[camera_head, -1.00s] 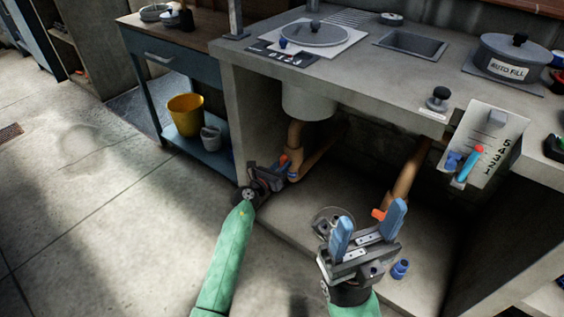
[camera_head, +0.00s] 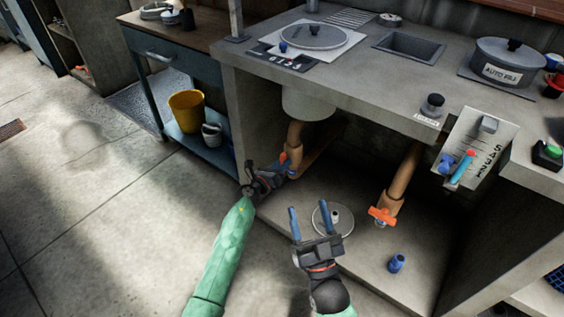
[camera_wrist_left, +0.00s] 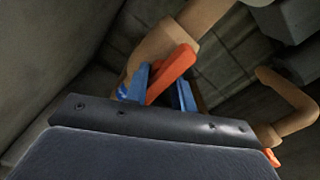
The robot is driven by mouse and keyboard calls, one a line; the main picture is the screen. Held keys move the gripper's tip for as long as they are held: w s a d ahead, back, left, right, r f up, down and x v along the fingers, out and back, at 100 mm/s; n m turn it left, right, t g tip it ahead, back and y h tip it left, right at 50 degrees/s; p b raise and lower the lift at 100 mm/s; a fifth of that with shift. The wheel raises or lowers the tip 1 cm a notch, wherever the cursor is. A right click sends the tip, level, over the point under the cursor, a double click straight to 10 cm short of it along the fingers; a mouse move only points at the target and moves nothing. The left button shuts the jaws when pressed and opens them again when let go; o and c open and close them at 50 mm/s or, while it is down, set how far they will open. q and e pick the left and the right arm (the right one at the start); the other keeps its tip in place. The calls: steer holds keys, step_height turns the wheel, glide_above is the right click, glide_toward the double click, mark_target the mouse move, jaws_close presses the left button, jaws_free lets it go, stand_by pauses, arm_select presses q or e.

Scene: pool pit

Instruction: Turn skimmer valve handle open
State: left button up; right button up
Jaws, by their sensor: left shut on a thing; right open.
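A tan pipe (camera_head: 295,133) comes down from a round housing (camera_head: 307,103) under the counter, and its valve has an orange handle (camera_head: 283,158). My left gripper (camera_head: 284,170) is at this valve, under the counter. In the left wrist view, the orange handle (camera_wrist_left: 172,73) stands tilted between the blue fingers, which are shut on it. The finger tips are partly hidden by the handle and the gripper body. My right gripper (camera_head: 309,212) is open and empty, low in front of the cabinet opening, with its fingers pointing up.
A second tan pipe (camera_head: 404,175) with an orange handle (camera_head: 382,216) stands to the right. A round grey disc (camera_head: 334,218) and a blue cap (camera_head: 397,263) lie on the cabinet floor. The counter (camera_head: 370,80) edge overhangs my left gripper.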

arm_select(q)
steer(key=shift+o, duration=0.4)
steer(key=shift+a+r+n+p, duration=0.1)
steer(key=shift+n+p, duration=0.45)
steer(key=shift+n, duration=0.05)
steer(key=shift+o, duration=0.3)
steer(key=shift+w+n+p, duration=0.1)
steer(key=shift+n+p, duration=0.3)
steer(key=shift+p, duration=0.05)
arm_select(e)
step_height(320, 180, down, 23)
steer(key=a+g+h, duration=0.1)
steer(key=g+h, duration=0.1)
steer(key=g, duration=0.6)
arm_select(q)
steer(key=shift+o, duration=0.3)
steer(key=shift+n+p, duration=0.4)
steer(key=shift+n, duration=0.1)
steer(key=shift+o, duration=0.3)
steer(key=shift+n+p, duration=0.4)
arm_select(e)
steer(key=s+d+f+g+h, duration=0.1)
steer(key=s+f+g, duration=0.6)
steer(key=s+f, duration=0.4)
step_height(320, 180, down, 7)
steer(key=shift+s+r+m, duration=0.15)
steer(key=shift+r+m, duration=0.05)
steer(key=shift+m, duration=0.1)
